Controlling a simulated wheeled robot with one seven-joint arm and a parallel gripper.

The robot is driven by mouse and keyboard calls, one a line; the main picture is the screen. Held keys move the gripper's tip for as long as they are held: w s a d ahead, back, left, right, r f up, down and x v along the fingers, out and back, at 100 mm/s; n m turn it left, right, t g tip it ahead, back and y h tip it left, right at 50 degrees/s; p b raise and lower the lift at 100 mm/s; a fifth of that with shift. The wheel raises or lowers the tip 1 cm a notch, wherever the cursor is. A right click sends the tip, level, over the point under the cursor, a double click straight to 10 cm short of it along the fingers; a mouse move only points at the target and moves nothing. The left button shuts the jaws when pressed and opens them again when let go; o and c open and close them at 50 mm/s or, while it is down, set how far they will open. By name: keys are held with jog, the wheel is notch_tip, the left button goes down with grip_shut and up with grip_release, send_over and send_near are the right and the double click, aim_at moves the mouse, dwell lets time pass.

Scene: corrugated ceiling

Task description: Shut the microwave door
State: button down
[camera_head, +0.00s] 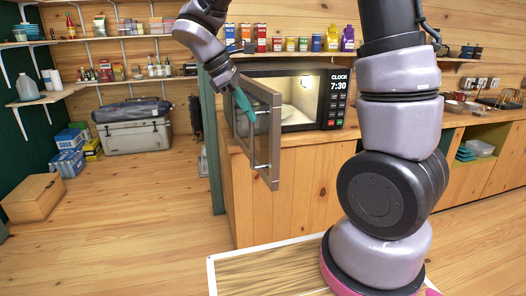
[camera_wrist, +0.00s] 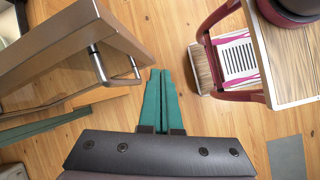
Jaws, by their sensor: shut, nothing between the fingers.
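The microwave (camera_head: 300,95) stands on the wooden counter, with its lit inside showing and a clock panel on its right. Its door (camera_head: 262,135) is swung wide open toward the front. My gripper (camera_head: 247,113) has teal fingers and is at the door's left side, near its upper part. In the wrist view the shut fingers (camera_wrist: 161,85) are empty. The door (camera_wrist: 70,60) fills the upper left there, and its metal handle (camera_wrist: 110,68) is just left of the fingertips. I cannot tell whether the fingers touch the door.
My arm column blocks part of the counter (camera_head: 325,140) on the right. A grey cooler (camera_head: 133,135) and a wooden box (camera_head: 33,197) lie on the floor at left. The floor (camera_head: 140,210) between is clear.

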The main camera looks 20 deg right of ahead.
jog(key=w+a+f+n+t+h, duration=0.1)
jog(key=w+a+f+n+h, duration=0.15)
jog(key=a+f+n, duration=0.35)
send_near(272, 156)
notch_tip(272, 156, down, 5)
jog(key=d, duration=0.2)
jog(key=shift+w+d+r+h, duration=0.1)
jog(key=shift+w+d+h, duration=0.2)
jog(key=shift+d, duration=0.55)
